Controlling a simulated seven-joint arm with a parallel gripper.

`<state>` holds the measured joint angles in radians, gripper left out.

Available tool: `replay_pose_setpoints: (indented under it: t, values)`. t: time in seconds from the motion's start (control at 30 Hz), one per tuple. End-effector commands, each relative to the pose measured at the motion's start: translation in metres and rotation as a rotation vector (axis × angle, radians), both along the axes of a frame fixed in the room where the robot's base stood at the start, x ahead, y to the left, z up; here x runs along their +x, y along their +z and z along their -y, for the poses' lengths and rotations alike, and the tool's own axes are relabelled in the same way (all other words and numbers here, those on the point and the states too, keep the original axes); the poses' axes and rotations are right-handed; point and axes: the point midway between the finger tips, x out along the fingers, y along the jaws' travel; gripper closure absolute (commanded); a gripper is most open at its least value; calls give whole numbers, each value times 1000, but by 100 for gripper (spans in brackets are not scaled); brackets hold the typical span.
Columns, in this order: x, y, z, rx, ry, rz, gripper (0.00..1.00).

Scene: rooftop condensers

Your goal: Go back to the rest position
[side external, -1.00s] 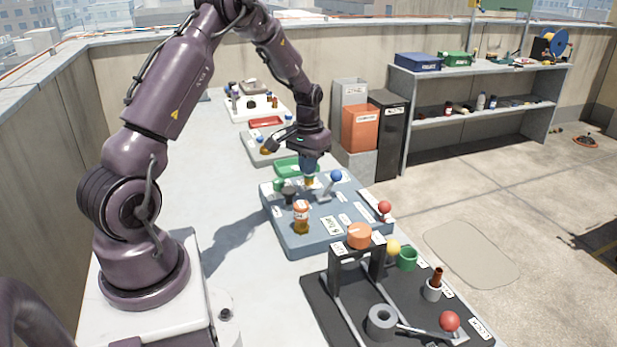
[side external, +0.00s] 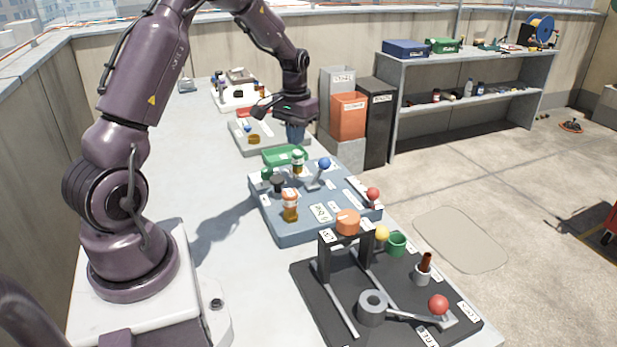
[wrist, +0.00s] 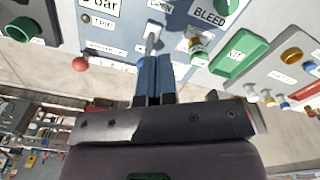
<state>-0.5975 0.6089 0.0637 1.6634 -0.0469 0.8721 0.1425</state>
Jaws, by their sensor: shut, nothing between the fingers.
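My gripper (side external: 295,132) hangs over the far part of the work surface in the side external view, above and behind the blue-grey panel (side external: 300,232). In the wrist view its two blue fingers (wrist: 154,68) are together with nothing between them. The gripper is apart from the panel's parts. A lever with a blue ball (side external: 324,163), a lever with a red ball (side external: 373,193) and an orange-capped piece (side external: 290,204) stand on the panel. A green tray (side external: 284,155) lies just behind it.
A black board (side external: 340,300) with a frame, an orange knob (side external: 347,222) and a red-ball lever (side external: 438,304) is in front. Grey and white trays lie farther back. Bins (side external: 347,116) and a shelf (side external: 460,110) stand to the right. The bench's left side is clear.

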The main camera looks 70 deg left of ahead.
Motion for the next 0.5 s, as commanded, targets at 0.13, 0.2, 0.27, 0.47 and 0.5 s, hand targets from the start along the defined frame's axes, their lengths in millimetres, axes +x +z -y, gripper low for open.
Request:
replay_pose_setpoints:
  t: [0.13, 0.2, 0.27, 0.47, 0.5]
  values:
    - [-22, -3, 20, -32, 21, -45, 100]
    - [-28, 13, 38, -31, 8, -38, 100]
    - [-33, 29, 57, -24, -12, -25, 100]
    - [-59, 84, 126, 16, -118, 53, 100]
    - [-66, 94, 140, 25, -144, 74, 100]
